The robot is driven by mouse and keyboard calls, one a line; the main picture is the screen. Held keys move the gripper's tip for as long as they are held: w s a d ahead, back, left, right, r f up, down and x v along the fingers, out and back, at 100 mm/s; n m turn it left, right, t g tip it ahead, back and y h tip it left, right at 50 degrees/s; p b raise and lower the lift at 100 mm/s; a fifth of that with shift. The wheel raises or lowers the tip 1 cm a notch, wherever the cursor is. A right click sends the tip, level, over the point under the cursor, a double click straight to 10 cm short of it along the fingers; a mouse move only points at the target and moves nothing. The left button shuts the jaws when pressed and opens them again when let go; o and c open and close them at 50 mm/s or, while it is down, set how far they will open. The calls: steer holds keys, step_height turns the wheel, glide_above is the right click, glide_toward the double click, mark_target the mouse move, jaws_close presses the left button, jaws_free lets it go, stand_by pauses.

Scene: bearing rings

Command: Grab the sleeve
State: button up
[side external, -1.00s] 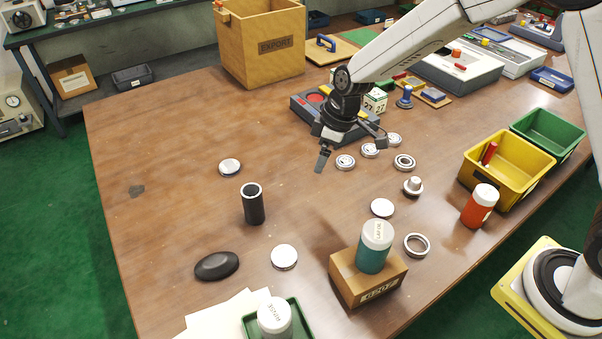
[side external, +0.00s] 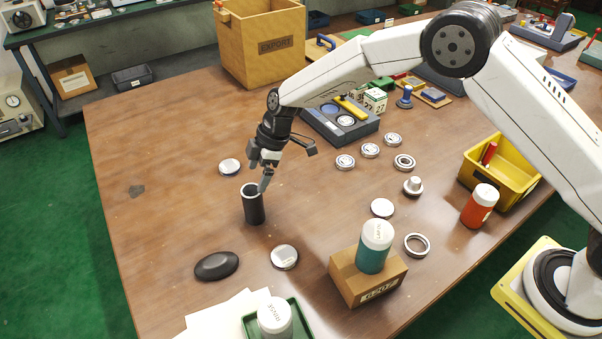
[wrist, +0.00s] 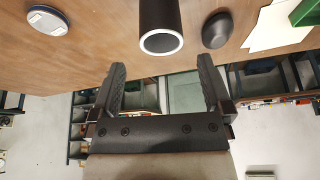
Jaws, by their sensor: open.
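The sleeve (side external: 254,206) is a dark upright tube with a pale rim, standing on the wooden table (side external: 150,240). In the wrist view the sleeve (wrist: 160,22) is at the top centre, its pale ring end facing the camera. My gripper (side external: 276,168) is just above and beside the sleeve's top in the side view, with one finger overlapping the rim there. In the wrist view the two fingers of my gripper (wrist: 160,82) are spread wide with nothing between them, and the sleeve shows beyond their tips. I cannot tell whether a finger touches it.
A white-topped disc (side external: 229,167) lies behind the sleeve, another disc (side external: 284,257) in front. A black oval object (side external: 216,266) lies front left. Several bearing rings (side external: 370,151) lie to the right, near a cardboard box (side external: 368,280) carrying a teal jar. The table left of the sleeve is clear.

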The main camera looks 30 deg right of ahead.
mark_target(250, 190)
steer(key=shift+x, duration=1.1)
steer(key=shift+x, duration=2.6)
jaws_close()
steer(key=shift+a+r, duration=0.1)
steer(key=shift+r, duration=0.05)
